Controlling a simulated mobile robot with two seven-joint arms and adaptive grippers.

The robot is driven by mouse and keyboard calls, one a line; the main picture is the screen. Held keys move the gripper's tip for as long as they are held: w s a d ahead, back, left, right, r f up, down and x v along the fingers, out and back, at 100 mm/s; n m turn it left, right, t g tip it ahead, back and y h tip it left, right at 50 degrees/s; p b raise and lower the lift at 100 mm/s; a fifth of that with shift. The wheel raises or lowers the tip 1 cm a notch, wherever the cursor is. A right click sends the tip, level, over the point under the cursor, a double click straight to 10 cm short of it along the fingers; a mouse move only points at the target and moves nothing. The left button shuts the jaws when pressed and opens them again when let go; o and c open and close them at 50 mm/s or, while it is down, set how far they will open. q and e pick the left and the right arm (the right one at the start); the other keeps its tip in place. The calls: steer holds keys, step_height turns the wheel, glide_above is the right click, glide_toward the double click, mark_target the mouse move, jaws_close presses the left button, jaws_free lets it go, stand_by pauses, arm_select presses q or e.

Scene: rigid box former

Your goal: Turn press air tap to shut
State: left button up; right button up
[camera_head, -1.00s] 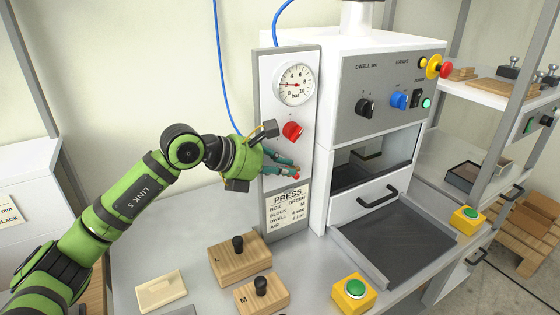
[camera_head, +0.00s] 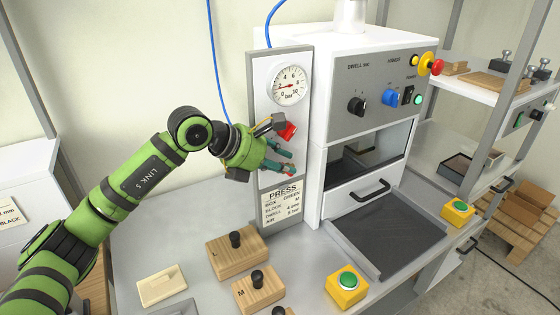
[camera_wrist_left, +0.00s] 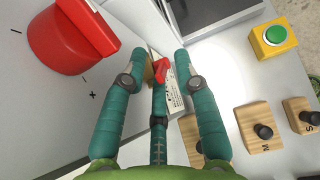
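The press air tap has a small red handle (camera_wrist_left: 161,69) with a brass-coloured part beside it. In the left wrist view it lies between the fingertips, beyond the middle finger. In the head view the fingers mostly hide it, low on the grey-edged air panel (camera_head: 260,130). My left gripper (camera_head: 291,163) is at this panel, below the red regulator knob (camera_head: 287,131). Its teal fingers are spread apart, with the outer two on either side of the tap in the left wrist view (camera_wrist_left: 161,62). I cannot tell whether they touch it. My right gripper is not in view.
The red knob (camera_wrist_left: 72,38) is close to the left finger. The pressure gauge (camera_head: 289,86) is above, and the press label (camera_head: 283,206) below. Wooden blocks (camera_head: 237,259) and a green-button box (camera_head: 347,284) stand on the bench. The press drawer (camera_head: 361,199) is to the right.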

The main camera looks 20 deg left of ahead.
arm_select(q)
steer(key=v, duration=1.2)
steer(key=shift+o, duration=0.4)
